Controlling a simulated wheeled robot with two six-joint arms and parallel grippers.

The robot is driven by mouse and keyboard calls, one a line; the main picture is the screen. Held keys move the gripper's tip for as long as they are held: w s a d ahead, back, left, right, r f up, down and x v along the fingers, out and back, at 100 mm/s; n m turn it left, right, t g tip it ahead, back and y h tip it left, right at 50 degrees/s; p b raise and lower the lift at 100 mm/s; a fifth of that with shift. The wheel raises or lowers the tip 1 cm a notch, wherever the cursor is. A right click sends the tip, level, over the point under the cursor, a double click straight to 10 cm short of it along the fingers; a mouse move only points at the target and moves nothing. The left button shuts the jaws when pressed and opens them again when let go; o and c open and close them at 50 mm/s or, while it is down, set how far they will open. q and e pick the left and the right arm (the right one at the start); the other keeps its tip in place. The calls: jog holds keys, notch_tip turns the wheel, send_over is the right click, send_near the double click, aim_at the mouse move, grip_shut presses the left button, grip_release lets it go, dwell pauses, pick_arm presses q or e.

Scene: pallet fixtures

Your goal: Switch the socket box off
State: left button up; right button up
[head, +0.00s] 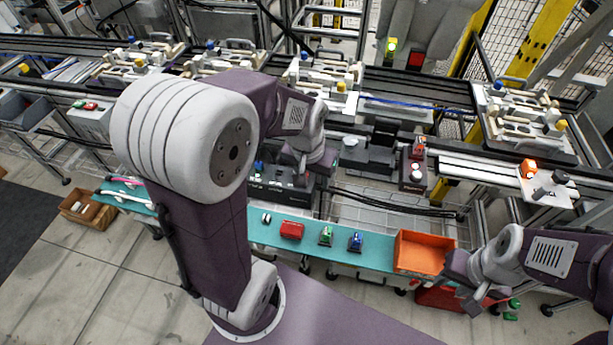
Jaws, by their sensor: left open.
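A dark box with a row of small marks along its front, which looks like the socket box (278,193), sits on the lower level behind the teal shelf. My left arm reaches over from the left, and my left gripper (301,172) points down at the box's right part. The gripper is open; whether it touches the box cannot be told. The arm and gripper hide part of the box, and its switch cannot be made out. My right gripper (462,280) is at the lower right, beside the orange bin (425,238); its fingers are too unclear to read.
The teal shelf (265,232) carries a red box (291,230), a green item (326,236) and a blue item (355,241). Conveyor rails with pallet fixtures (325,78) run behind. A black device (372,150) stands right of my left gripper.

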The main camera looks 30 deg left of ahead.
pick_arm(q)
jog(key=w+a+f+n+t+y+b, duration=0.1)
jog(key=w+a+f+n+b, duration=0.1)
jog(key=w+a+f+b, duration=0.4)
notch_tip(320, 180, down, 3)
jog(key=a+b, duration=0.1)
jog(key=b, duration=0.4)
jog(key=shift+a+r+t+b, duration=0.2)
jog(key=shift+a+t+b, duration=0.1)
jog(key=shift+a, duration=0.1)
pick_arm(e)
notch_tip(320, 180, down, 15)
jog(key=shift+w+r, duration=0.15)
jog(key=shift+r, duration=0.05)
pick_arm(q)
jog(key=b+x, duration=0.3)
jog(key=x, duration=0.6)
jog(key=shift+w+r, duration=0.1)
jog(key=shift+w, duration=0.05)
pick_arm(e)
notch_tip(320, 180, down, 3)
jog(key=shift+f, duration=0.1)
